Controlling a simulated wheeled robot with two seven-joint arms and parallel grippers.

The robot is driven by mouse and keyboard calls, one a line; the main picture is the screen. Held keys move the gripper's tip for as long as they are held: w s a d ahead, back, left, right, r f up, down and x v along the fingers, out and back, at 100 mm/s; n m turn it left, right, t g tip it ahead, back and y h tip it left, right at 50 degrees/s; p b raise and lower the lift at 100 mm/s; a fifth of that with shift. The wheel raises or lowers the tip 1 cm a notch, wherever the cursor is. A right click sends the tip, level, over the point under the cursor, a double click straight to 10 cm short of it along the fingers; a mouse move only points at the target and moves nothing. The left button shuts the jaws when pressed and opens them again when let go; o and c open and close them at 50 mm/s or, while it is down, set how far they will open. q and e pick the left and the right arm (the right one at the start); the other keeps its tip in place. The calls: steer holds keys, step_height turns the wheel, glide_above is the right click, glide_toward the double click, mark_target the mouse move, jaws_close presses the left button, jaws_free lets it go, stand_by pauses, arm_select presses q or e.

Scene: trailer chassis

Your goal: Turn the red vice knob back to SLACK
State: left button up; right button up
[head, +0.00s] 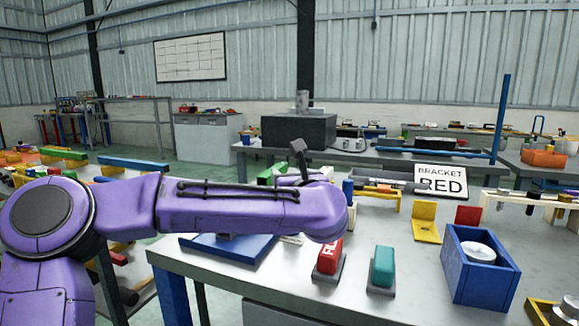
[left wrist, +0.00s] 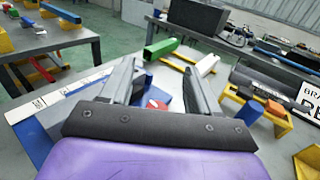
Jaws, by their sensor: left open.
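My left arm reaches in from the left over the grey bench in the head view, its forearm hiding what lies behind it. The left gripper (head: 298,165) is mostly hidden there. In the left wrist view the left gripper (left wrist: 160,72) is open, its two fingers spread wide. A small red part (left wrist: 156,104), seemingly the vice knob, shows low between the fingers; I cannot tell whether they touch it. A blue base plate (head: 232,248) lies under the arm. A white strip with small labels (left wrist: 62,92) runs along it, too small to read. My right gripper is not in view.
On the bench stand a red block (head: 329,258), a teal block (head: 383,267) and a blue box (head: 480,285) with a white round piece. A yellow bracket (head: 426,222) and a BRACKET RED sign (head: 441,181) are further back.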

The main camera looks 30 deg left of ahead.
arm_select(q)
steer(key=s+d+r, duration=0.5)
steer(key=s+r, duration=0.1)
steer(key=s, duration=0.3)
steer(key=shift+d, duration=0.35)
steer(key=shift+s, duration=0.1)
